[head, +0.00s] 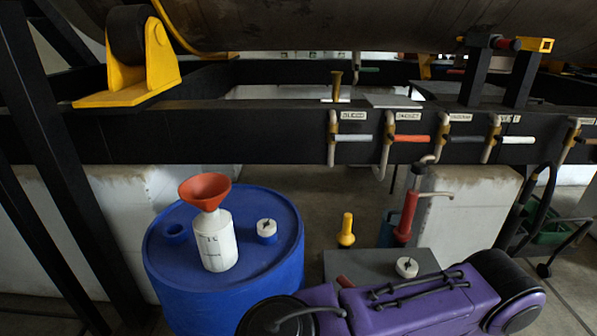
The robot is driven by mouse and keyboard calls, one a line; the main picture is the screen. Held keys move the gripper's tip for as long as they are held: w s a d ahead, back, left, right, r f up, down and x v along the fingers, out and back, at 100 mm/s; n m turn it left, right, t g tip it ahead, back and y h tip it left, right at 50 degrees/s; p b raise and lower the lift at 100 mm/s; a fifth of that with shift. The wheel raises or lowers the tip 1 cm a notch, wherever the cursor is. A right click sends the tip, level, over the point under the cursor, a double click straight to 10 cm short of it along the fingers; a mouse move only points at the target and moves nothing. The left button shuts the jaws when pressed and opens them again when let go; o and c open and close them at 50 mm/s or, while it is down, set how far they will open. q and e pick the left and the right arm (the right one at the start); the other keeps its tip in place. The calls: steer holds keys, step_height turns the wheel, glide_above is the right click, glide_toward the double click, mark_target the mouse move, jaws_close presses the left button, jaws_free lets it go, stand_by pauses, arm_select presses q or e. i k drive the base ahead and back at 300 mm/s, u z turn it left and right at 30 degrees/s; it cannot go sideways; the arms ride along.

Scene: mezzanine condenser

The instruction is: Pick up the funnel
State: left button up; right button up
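The funnel (205,190) is orange-red and sits upright, wide mouth up, on top of a white bottle (214,244). Its lower end is hidden in the bottle's neck. The bottle stands on the lid of a blue drum (190,295), left of the middle of the head view.
A blue ring (175,234) and a white round cap (267,228) flank the bottle. A black beam (250,136) with valve handles runs behind, above the funnel. A grey box (400,261), a yellow object (346,232) and a red cylinder (406,217) are right of the drum.

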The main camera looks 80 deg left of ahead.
mark_target(204, 192)
steer(key=z, duration=0.65)
steer(key=i, duration=0.65)
steer(key=u, duration=4.2)
steer(key=i, duration=0.5)
steer(key=u, duration=0.15)
